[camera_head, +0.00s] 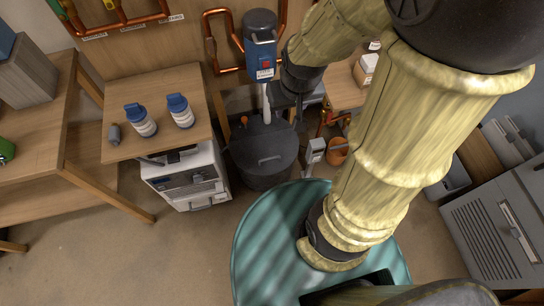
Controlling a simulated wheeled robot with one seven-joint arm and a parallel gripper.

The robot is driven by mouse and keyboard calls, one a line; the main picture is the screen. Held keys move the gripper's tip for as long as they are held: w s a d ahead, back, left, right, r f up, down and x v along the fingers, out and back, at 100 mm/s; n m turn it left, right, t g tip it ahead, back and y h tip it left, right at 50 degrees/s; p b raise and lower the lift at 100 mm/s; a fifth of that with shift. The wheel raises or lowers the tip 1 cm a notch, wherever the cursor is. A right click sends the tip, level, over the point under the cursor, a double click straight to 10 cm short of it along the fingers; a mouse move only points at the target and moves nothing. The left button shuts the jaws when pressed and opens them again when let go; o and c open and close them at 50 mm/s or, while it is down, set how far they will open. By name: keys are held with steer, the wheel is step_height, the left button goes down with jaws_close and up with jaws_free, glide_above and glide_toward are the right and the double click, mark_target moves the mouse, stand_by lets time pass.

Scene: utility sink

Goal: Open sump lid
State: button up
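The sump (262,177) is a dark round bin on the floor in the middle of the view. Its dark grey lid (277,143) lies flat on top, closed, with a raised handle (270,159) near the front edge. A light pipe runs down to the lid's rear. My arm reaches over from the right, and its dark end with my gripper (284,102) hangs above the lid's back right side, apart from the handle. The fingers are small and dark against the sump, so their opening is unclear. I see nothing held.
A blue pump motor (261,48) and copper pipes are behind the sump. At left, a wooden table (150,98) holds two blue-capped bottles above a grey-white appliance (188,183). An orange bucket (337,151) and a small grey box (315,150) are at right. Floor left of my base is clear.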

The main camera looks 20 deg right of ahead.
mark_target(270, 158)
steer(key=w+d+f+m+y+b, duration=0.1)
steer(key=w+f+m+b, duration=0.4)
steer(key=f+b, duration=0.5)
steer(key=w+d+f+m+y+b, duration=0.2)
steer(key=f+b, duration=0.8)
steer(key=f, duration=1.4)
steer(key=w+d+f+m+y+b, duration=0.1)
steer(key=w+d+f+m+b, duration=0.4)
steer(key=w+f+m+b, duration=0.5)
step_height(270, 158, down, 7)
steer(key=shift+w+r, duration=0.1)
steer(key=shift+w, duration=0.1)
steer(key=shift+a+y+b, duration=0.1)
steer(key=shift+y+b, duration=0.2)
steer(key=b+x, duration=0.2)
steer(key=x, duration=0.3)
steer(key=b+x, duration=0.1)
steer(key=x, duration=0.5)
steer(key=b+x, duration=0.2)
steer(key=x, duration=0.4)
steer(key=shift+s+f+b, duration=0.25)
steer(key=shift+f+b, duration=0.05)
steer(key=shift+b, duration=0.05)
jaws_close()
